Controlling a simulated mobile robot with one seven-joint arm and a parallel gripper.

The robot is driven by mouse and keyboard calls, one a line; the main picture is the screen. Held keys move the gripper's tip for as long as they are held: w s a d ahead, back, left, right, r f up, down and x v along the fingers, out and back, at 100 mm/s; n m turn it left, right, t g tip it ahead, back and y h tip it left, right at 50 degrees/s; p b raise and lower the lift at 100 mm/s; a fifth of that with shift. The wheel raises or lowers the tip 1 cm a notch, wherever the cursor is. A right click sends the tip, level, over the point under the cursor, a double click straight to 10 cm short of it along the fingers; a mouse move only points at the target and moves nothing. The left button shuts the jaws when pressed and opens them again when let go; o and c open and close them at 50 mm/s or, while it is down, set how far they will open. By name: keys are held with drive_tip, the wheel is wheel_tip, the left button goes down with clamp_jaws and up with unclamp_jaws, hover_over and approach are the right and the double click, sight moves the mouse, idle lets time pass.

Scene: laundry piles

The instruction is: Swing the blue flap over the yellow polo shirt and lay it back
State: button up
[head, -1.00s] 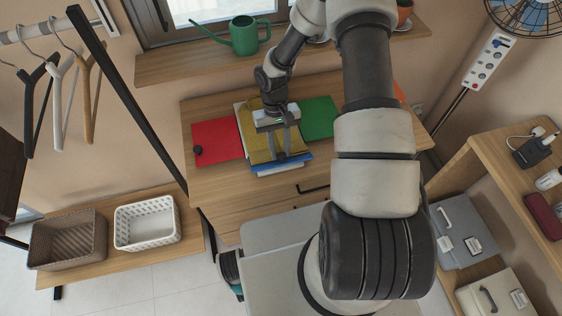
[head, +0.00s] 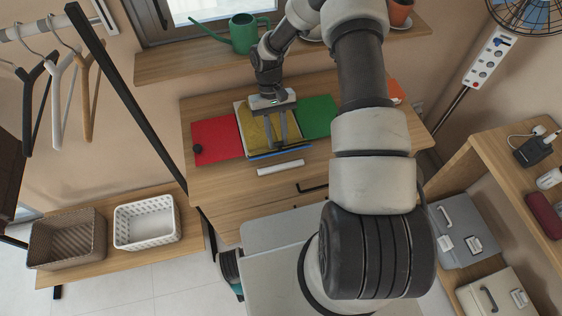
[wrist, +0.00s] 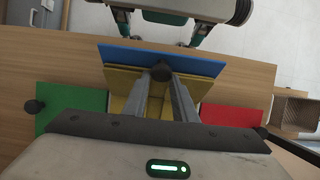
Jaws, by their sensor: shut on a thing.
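In the wrist view the blue flap (wrist: 125,58) spans across, beyond the yellow cloth (wrist: 122,83). My gripper (head: 289,143) reaches down over the shirt's front half. The fingers hide part of the shirt.
A red flap (head: 217,140) with a dark knob lies flat to the left and a green flap (head: 318,116) to the right. A white strip (head: 281,168) lies bare on the dresser top (head: 215,178) in front. A green watering can (head: 244,36) stands on the sill behind.

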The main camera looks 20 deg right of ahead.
drive_tip(key=shift+w+g+b, duration=0.3)
drive_tip(key=shift+w+b, duration=0.2)
drive_tip(key=shift+w, duration=0.5)
drive_tip(key=shift+c, duration=0.2)
drive_tip(key=shift+w+r, duration=0.1)
drive_tip(key=shift+r, duration=0.1)
